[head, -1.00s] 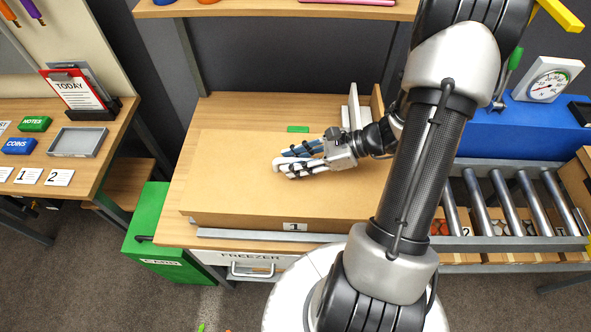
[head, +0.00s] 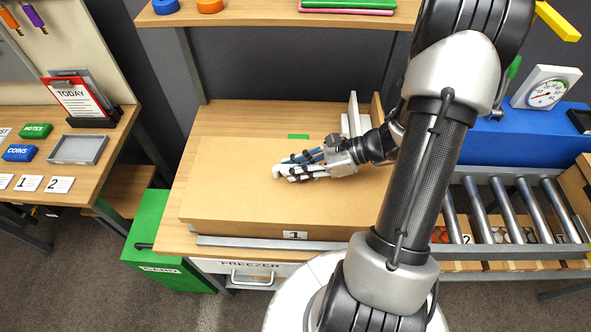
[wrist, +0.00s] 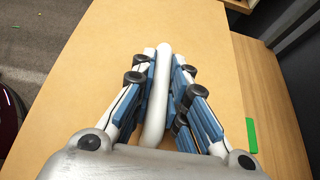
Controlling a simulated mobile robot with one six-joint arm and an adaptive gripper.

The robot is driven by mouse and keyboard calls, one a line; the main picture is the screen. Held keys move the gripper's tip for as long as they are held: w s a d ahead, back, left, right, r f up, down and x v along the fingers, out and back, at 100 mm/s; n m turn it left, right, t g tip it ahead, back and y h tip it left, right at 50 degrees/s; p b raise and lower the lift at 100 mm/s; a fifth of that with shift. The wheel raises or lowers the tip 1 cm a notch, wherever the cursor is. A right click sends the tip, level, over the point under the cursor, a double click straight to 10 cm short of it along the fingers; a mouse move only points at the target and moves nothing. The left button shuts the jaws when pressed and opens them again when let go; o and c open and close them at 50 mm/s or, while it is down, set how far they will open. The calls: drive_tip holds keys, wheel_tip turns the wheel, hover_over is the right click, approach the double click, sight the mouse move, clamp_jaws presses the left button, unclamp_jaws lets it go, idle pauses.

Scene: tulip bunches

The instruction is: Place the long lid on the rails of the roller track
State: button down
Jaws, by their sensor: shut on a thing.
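The long lid (head: 235,190) is a wide tan slab at the bench's front, with a "1" label on its front side. It also fills much of the wrist view (wrist: 95,70). My gripper (head: 288,171) is over the lid's middle. In the wrist view, its blue-and-white fingers (wrist: 163,75) are shut on a white bar handle (wrist: 163,58). I cannot tell whether the lid is raised from what is under it. The roller track (head: 510,215) is at the right, with grey metal rollers between side rails; my arm hides its left end.
A green block (head: 298,136) lies behind the lid, and white upright plates (head: 354,115) stand near its back right. A blue block with a dial gauge (head: 546,92) stands behind the track. A side table (head: 100,170) is at the left, a shelf (head: 250,18) above.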

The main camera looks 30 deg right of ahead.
wheel_tip(320, 180, up, 20)
drive_tip(key=p, duration=0.5)
drive_tip(key=shift+f, duration=0.25)
